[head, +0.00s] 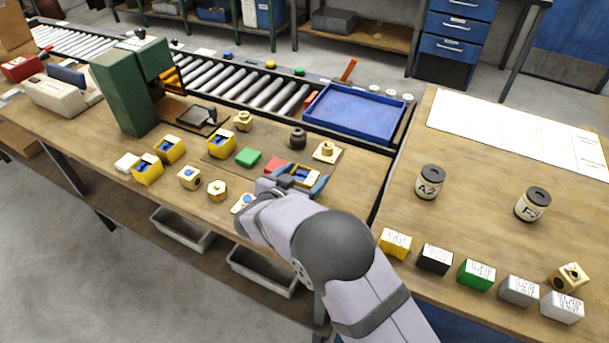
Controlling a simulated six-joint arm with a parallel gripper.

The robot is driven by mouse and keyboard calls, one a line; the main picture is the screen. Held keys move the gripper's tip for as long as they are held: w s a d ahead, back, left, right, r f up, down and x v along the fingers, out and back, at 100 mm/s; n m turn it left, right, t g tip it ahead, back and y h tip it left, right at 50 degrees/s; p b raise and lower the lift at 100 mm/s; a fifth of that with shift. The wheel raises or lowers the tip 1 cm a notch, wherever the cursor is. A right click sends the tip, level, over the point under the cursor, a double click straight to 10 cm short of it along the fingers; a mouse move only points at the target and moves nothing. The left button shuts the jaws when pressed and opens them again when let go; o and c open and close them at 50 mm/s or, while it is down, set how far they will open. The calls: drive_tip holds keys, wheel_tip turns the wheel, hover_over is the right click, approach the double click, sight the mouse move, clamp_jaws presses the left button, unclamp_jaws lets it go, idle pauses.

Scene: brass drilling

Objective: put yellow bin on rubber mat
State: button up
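Several small yellow bins with blue insides stand on the wooden workbench. One yellow bin (305,177) is at my gripper (303,179), with blue fingers on either side of it; I cannot tell whether they press on it or whether it is lifted. Two more yellow bins, one behind (171,150) and one in front (147,169), stand at the left. Another yellow bin (221,145) stands near the middle on a thin brownish square, which may be the rubber mat; I cannot be sure. My arm hides the bench in front of the gripper.
A green lid-like block (248,157), a red block (275,165), a dark weight (298,138) and a brass part on a pale plate (326,152) are close by. A blue tray (357,110) is behind. A green press (124,90) stands left.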

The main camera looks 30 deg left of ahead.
drive_tip(key=shift+s+d+f, duration=0.2)
drive_tip(key=shift+f, duration=0.5)
drive_tip(key=shift+a+r, duration=0.1)
drive_tip(key=shift+r, duration=0.35)
drive_tip(key=v, duration=1.2)
drive_tip(key=shift+w+a+r, duration=0.1)
drive_tip(key=shift+w+r, duration=0.05)
drive_tip(key=shift+r, duration=0.25)
